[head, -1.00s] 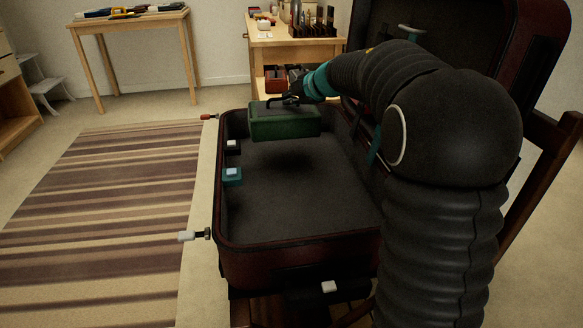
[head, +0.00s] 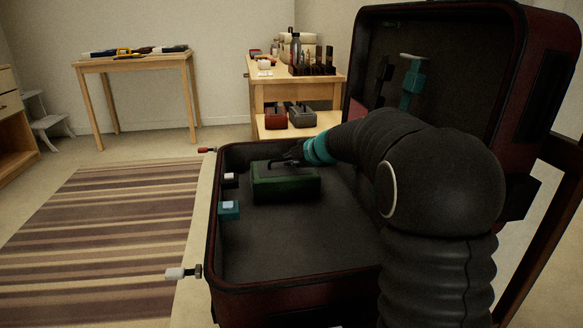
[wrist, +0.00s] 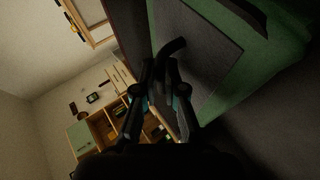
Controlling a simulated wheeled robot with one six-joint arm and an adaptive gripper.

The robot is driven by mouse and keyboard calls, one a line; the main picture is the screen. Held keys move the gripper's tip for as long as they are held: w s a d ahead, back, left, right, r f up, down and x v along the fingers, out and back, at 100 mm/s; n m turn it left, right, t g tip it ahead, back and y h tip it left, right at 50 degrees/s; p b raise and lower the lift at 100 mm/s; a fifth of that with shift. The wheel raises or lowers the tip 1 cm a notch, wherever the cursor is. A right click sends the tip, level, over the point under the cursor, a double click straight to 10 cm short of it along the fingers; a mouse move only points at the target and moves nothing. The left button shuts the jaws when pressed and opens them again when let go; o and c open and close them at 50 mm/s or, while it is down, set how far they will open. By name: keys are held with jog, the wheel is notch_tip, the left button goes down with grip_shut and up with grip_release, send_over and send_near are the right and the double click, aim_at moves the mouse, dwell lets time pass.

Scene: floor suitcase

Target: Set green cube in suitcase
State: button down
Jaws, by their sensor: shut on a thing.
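The green cube looks like a green box (head: 287,188) with a dark top and a handle. It is inside the open suitcase (head: 300,285), toward the far left of the dark-lined base. My gripper (head: 290,158) is shut on the box's handle at the top. In the wrist view my gripper (wrist: 160,70) holds the dark curved handle, and the green box (wrist: 205,110) fills the upper right. Whether the box's underside touches the suitcase floor is hard to tell.
The suitcase lid (head: 450,70) stands open at the right. A small teal block (head: 229,210) sits at the left inner wall. A wooden shelf (head: 265,95) with a red box (head: 276,117) stands behind. The suitcase's near floor is clear.

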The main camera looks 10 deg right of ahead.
jog(key=c, duration=1.3)
grip_release()
jog(key=shift+f, duration=0.1)
jog(key=shift+o, duration=0.2)
jog(key=p+v, duration=0.3)
jog(key=v, duration=0.9)
